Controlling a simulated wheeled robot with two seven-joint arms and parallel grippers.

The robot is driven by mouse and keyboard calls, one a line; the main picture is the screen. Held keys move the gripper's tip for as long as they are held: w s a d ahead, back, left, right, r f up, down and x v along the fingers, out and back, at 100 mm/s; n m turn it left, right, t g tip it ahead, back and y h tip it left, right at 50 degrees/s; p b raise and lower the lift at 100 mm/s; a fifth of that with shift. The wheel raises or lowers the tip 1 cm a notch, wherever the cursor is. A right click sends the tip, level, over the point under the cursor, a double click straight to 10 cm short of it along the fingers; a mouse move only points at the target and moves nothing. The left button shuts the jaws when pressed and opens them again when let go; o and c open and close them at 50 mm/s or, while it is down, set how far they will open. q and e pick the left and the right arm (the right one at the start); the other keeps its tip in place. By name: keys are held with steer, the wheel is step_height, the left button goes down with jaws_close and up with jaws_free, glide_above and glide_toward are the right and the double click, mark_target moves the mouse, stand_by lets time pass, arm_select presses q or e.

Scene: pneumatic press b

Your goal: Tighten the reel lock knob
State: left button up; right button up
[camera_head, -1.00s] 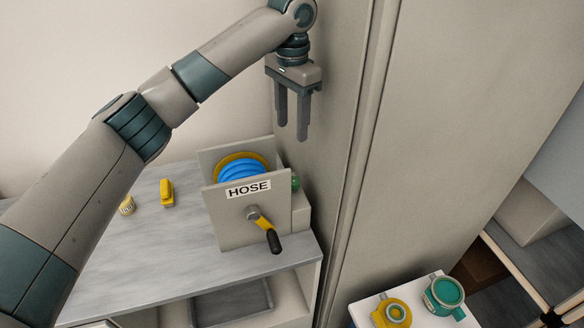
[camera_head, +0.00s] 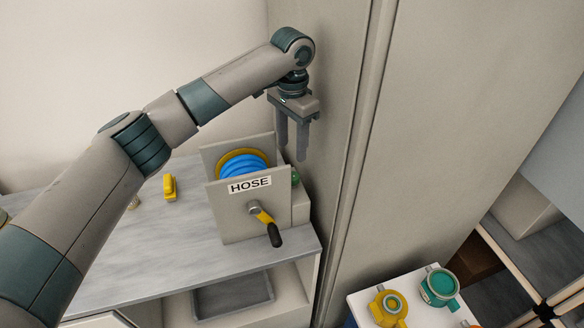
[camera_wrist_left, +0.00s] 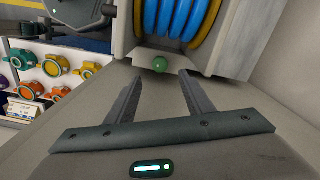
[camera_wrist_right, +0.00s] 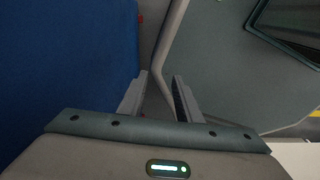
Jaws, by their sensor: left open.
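The hose reel's grey housing (camera_head: 238,218), labelled HOSE, stands on the worktop with blue hose (camera_head: 242,166) on a yellow reel. A small green knob (camera_head: 295,177) is on its right side, partly hidden by the housing in the head view. The knob (camera_wrist_left: 160,64) shows as a green ball in the left wrist view. My left gripper (camera_head: 292,152) is open and empty, pointing down above the knob. In the left wrist view its fingertips (camera_wrist_left: 160,77) straddle the line to the knob, apart from it. My right gripper (camera_wrist_right: 161,76) is open and empty, away from the reel.
A tall beige panel (camera_head: 335,120) stands close to the right of the reel and left gripper. A yellow crank with black handle (camera_head: 274,235) juts from the housing front. A yellow object (camera_head: 169,188) lies on the worktop (camera_head: 150,250). Ringed fittings (camera_head: 388,306) sit lower right.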

mark_target(293, 180)
arm_select(q)
step_height(293, 180, down, 10)
steer(key=p, duration=0.3)
steer(key=shift+f, duration=0.15)
steer(key=c, duration=1.1)
